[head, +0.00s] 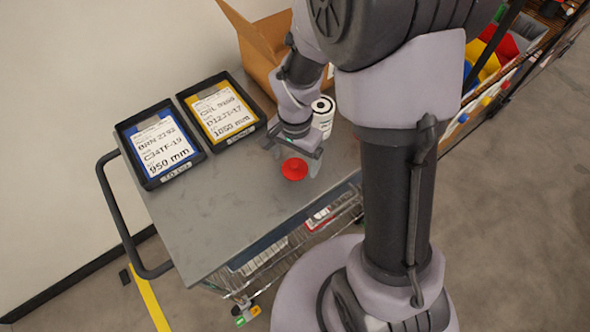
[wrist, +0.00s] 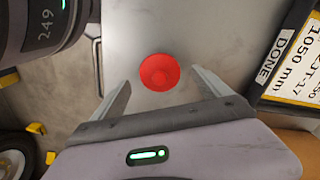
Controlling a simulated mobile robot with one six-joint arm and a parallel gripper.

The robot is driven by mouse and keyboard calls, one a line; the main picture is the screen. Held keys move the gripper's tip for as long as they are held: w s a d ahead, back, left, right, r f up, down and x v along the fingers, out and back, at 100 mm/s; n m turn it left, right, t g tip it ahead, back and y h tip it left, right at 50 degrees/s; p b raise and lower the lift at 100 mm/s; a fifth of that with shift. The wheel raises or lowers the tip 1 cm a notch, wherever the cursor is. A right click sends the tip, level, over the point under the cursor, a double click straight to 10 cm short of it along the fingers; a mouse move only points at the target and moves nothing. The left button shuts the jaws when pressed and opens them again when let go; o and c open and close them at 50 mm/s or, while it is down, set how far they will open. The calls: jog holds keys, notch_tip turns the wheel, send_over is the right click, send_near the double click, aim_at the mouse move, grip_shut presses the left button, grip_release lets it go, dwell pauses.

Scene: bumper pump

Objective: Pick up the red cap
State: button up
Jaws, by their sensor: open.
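The red cap (head: 294,169) is small and round and rests on the grey cart top (head: 222,215), close to the cart's edge. It also shows in the wrist view (wrist: 158,72), between and a little beyond the fingertips. My gripper (head: 296,160) is open above the cart top, right at the cap. In the wrist view my gripper (wrist: 158,90) has one finger on each side of the cap, with gaps on both sides. The fingers do not appear to touch the cap. I cannot tell the exact height of the fingertips above the surface.
Two labelled trays, one blue (head: 160,146) and one yellow (head: 221,110), sit at the cart's left. A white roll (head: 323,113) and a cardboard box (head: 262,45) stand behind my gripper. The cart's front left top is clear. A cart handle (head: 122,215) sticks out left.

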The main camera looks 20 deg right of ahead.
jog(key=shift+f, duration=0.95)
jog(key=shift+r, duration=0.15)
jog(key=c, duration=1.4)
